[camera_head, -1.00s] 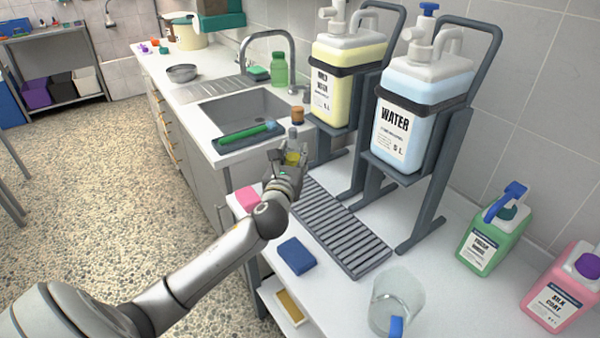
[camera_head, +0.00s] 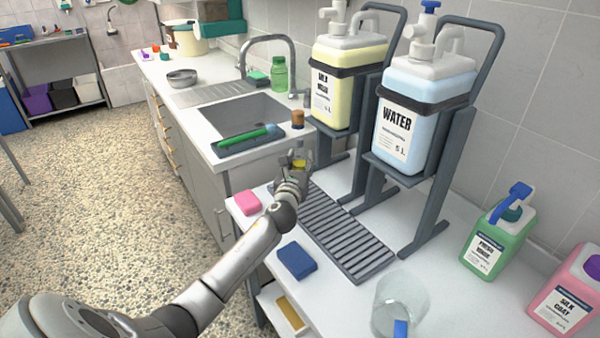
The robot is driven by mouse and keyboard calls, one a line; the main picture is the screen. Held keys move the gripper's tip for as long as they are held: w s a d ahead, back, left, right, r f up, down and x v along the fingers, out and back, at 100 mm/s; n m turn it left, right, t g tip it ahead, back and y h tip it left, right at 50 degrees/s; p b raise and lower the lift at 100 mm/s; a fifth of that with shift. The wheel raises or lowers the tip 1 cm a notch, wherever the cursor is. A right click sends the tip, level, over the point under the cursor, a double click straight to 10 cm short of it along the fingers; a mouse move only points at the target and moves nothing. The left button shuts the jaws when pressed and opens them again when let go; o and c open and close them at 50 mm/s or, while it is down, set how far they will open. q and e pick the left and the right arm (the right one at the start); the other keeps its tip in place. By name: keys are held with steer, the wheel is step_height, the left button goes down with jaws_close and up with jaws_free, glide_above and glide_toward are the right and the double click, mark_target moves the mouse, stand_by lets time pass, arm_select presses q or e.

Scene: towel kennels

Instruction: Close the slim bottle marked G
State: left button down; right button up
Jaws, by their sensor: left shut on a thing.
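My left gripper (camera_head: 301,166) is shut on a small, slim, clear bottle (camera_head: 299,161) with something yellow in it. It holds the bottle near the left end of the ribbed grey rack, in front of the dispensers. The gripper's fingers hide much of the bottle. No letter G can be read, and I cannot tell whether the bottle has a cap on. A small brown-topped item (camera_head: 298,119) stands behind it at the sink counter's corner. My right gripper is not in view.
The ribbed grey rack (camera_head: 345,238), a blue sponge (camera_head: 297,260), a pink sponge (camera_head: 247,202) and a clear jug (camera_head: 398,300) are on the front counter. The water container (camera_head: 405,125) and the yellow container (camera_head: 338,95) stand on tall frames behind. Green (camera_head: 495,238) and pink (camera_head: 566,300) jugs are at right.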

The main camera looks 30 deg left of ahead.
arm_select(q)
steer(key=shift+w+a+f+b, duration=0.15)
steer(key=shift+f+b, duration=0.2)
steer(key=shift+f, duration=0.55)
steer(key=shift+w+d+f+b, duration=0.1)
steer(key=shift+f+b, duration=0.25)
steer(key=shift+f, duration=0.55)
steer(key=shift+f, duration=0.1)
steer(key=c, duration=1.4)
jaws_free()
steer(key=shift+f, duration=0.15)
steer(key=o, duration=0.4)
steer(key=shift+o, duration=0.2)
